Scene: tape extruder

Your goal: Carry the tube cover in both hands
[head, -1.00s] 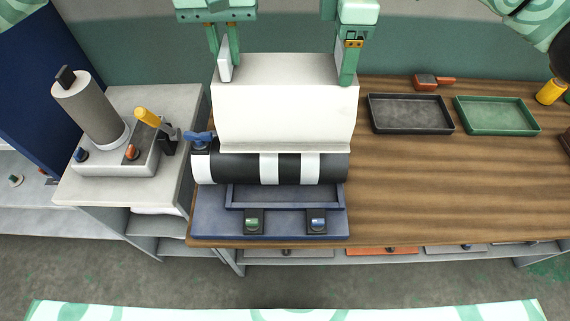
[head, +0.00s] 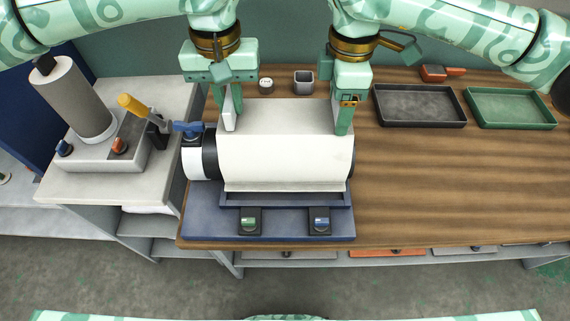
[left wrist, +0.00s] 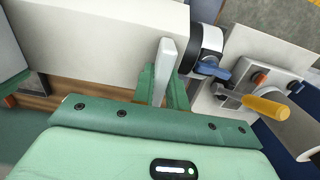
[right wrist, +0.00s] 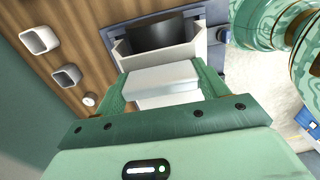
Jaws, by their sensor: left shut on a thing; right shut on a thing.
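The white tube cover (head: 285,160) sits over the black and white tube on the blue machine base (head: 215,225) in the head view. Only the tube's left end (head: 198,160) shows clearly; the cover hides most of the rest. My left gripper (head: 230,120) is shut on the cover's left end at the top. My right gripper (head: 343,122) is shut on its right end. The cover also shows in the left wrist view (left wrist: 90,45) and, between the fingers, in the right wrist view (right wrist: 165,80). I cannot tell whether the cover rests on the base.
A roller unit with a yellow-handled lever (head: 130,105) stands on the grey bench at left. A black tray (head: 420,122) and a green tray (head: 510,125) lie at right. A small grey cup (head: 303,82) stands behind the cover. The wooden table's right front is clear.

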